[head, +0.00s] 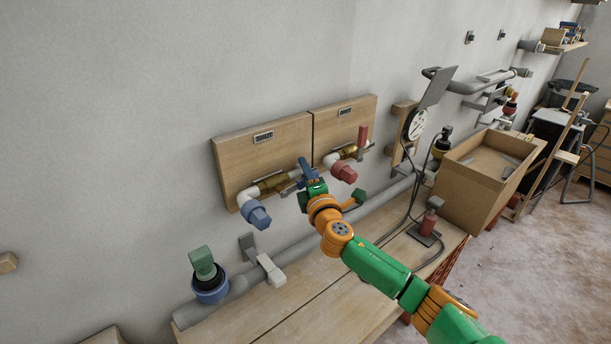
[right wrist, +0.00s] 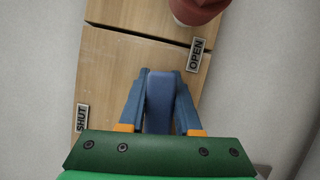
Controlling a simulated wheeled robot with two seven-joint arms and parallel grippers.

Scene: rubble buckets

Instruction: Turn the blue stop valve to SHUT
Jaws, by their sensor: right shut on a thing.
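The blue stop valve sits on the left wooden board (head: 232,160), with a brass body (head: 272,184) and a blue outlet cap (head: 256,214). Its blue lever handle (right wrist: 160,92) lies between the two fingers of my right gripper (head: 306,180). In the right wrist view the gripper (right wrist: 160,108) is shut on that handle, a finger on each side. The handle's end lies nearer the OPEN plate (right wrist: 196,53) than the SHUT plate (right wrist: 82,118). The gripper hides part of the valve in the head view. My left gripper is out of view.
A second valve with a red lever (head: 363,136) and red cap (head: 344,171) is close on the right. A grey pipe (head: 300,247) runs along the bench (head: 330,300) below. A gauge (head: 417,124) and an open cardboard box (head: 470,190) stand further right.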

